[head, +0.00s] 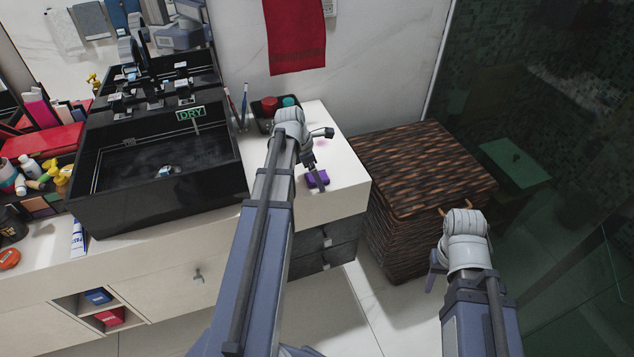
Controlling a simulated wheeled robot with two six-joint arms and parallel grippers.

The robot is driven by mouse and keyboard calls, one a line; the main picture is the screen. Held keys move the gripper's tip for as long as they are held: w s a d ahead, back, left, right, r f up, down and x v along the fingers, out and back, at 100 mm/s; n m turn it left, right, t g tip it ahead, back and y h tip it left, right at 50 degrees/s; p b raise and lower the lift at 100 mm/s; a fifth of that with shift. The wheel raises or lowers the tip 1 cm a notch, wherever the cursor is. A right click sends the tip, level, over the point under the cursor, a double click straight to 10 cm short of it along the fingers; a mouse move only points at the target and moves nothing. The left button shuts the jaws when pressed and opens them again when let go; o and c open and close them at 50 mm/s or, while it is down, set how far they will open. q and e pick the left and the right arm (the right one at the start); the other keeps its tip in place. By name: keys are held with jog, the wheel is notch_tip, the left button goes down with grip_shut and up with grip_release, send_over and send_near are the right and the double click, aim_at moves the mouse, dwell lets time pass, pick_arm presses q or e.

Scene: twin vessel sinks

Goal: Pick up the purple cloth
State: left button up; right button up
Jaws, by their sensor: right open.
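The purple cloth (325,177) is a small folded bundle on the white counter (347,186), near its front right part. My left arm reaches over the counter, and its gripper (314,174) hangs right at the cloth, partly covering it. Whether it touches the cloth, and how far its jaws are apart, I cannot tell. My right gripper (437,271) is open, low in front of the wicker hamper and well away from the cloth. It is mostly hidden behind its own wrist.
A black vessel sink (150,190) stands left of my left arm. A dark container (262,122) and toothbrushes stand behind the cloth. A red towel (296,40) hangs above. The wicker hamper (420,165) stands right of the counter, beside dark glass. Bottles crowd the far left.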

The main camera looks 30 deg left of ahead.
pick_arm(q)
jog(key=shift+c, duration=0.2)
jog(key=c, duration=1.4)
jog(key=shift+r, duration=0.15)
notch_tip(320, 180, up, 10)
jog(key=p, duration=1)
